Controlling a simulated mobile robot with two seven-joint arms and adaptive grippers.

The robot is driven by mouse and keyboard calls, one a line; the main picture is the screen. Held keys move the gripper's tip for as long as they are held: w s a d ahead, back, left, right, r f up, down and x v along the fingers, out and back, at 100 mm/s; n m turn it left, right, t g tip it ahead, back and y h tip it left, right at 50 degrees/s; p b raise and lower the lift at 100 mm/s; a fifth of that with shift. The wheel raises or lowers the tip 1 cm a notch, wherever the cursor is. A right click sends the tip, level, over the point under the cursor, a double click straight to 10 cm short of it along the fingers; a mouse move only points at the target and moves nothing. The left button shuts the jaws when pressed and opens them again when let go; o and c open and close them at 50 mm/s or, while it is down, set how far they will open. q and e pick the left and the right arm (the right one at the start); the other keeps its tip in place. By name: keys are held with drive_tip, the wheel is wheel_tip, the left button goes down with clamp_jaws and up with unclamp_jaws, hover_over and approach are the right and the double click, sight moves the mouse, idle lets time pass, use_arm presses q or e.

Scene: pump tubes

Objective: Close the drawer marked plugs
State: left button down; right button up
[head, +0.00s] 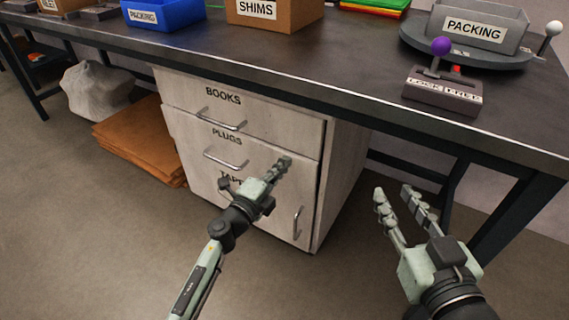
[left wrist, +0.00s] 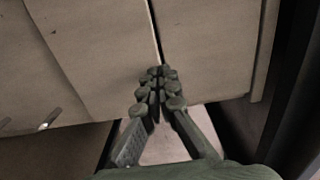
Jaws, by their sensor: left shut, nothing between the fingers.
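The drawer marked PLUGS (head: 262,149) is the middle front of the pale cabinet, below the BOOKS drawer, with a silver bar handle (head: 226,163). Its front looks close to the cabinet and seems to stand slightly forward of the BOOKS front; the exact gap is hard to tell. My left gripper (head: 285,162) is shut and empty, with its tips in front of the right part of the PLUGS front. In the left wrist view the closed fingertips (left wrist: 158,74) overlap a pale cabinet panel beside a dark seam; contact cannot be told. My right gripper (head: 394,191) is open and empty, right of the cabinet.
The BOOKS drawer (head: 238,111) is above, under the dark worktop (head: 335,70). A lower front with a vertical handle (head: 298,222) is below. Brown folded sheets (head: 138,140) and a grey sack (head: 98,90) lie left. A table leg (head: 512,215) stands right. Floor in front is clear.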

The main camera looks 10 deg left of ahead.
sight(292, 152)
use_arm(q)
drive_tip(key=shift+w+d, duration=0.15)
drive_tip(key=shift+w, duration=0.25)
use_arm(e)
drive_tip(key=shift+a+r, duration=0.15)
drive_tip(key=shift+r, duration=0.1)
use_arm(q)
drive_tip(key=shift+x, duration=1)
drive_tip(key=shift+w+r, duration=0.2)
drive_tip(key=shift+r, duration=0.15)
use_arm(e)
drive_tip(key=shift+s+f, duration=0.15)
drive_tip(key=shift+s, duration=0.1)
use_arm(q)
drive_tip(key=shift+s+f, duration=0.1)
drive_tip(key=shift+f, duration=0.05)
use_arm(e)
drive_tip(key=shift+d, duration=0.2)
